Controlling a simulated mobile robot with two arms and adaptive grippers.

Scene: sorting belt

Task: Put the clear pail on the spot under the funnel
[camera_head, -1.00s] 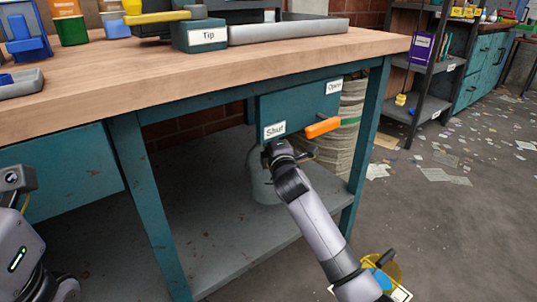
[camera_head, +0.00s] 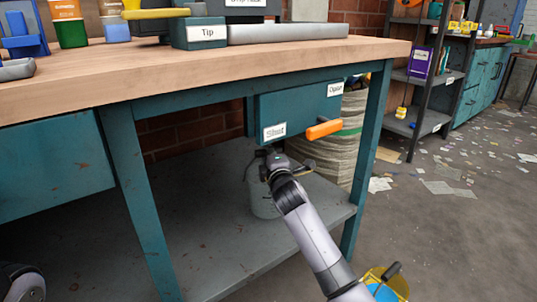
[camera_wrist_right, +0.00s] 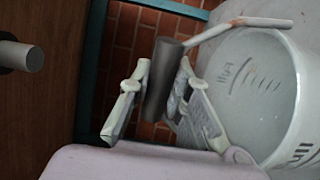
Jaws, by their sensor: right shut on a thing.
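The clear pail (camera_head: 263,203) is under the workbench, over the lower shelf and below the teal box with the "Shut" and "Open" labels. I cannot tell whether its base touches the shelf. In the right wrist view the pail (camera_wrist_right: 255,90) shows graduation marks and a "Full" line. My right gripper (camera_head: 275,163) is at the top of the pail; in the wrist view its fingers (camera_wrist_right: 160,95) are shut on the pail's dark handle grip. The funnel and the spot are not clearly visible; the box, arm and pail cover that area. My left gripper is out of view.
The teal box (camera_head: 298,108) has an orange lever (camera_head: 324,129) near my right wrist. Bench legs (camera_head: 142,200) stand on either side of the opening. The lower shelf (camera_head: 205,215) is bare to the left of the pail. A stack of sacks (camera_head: 345,145) stands behind.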

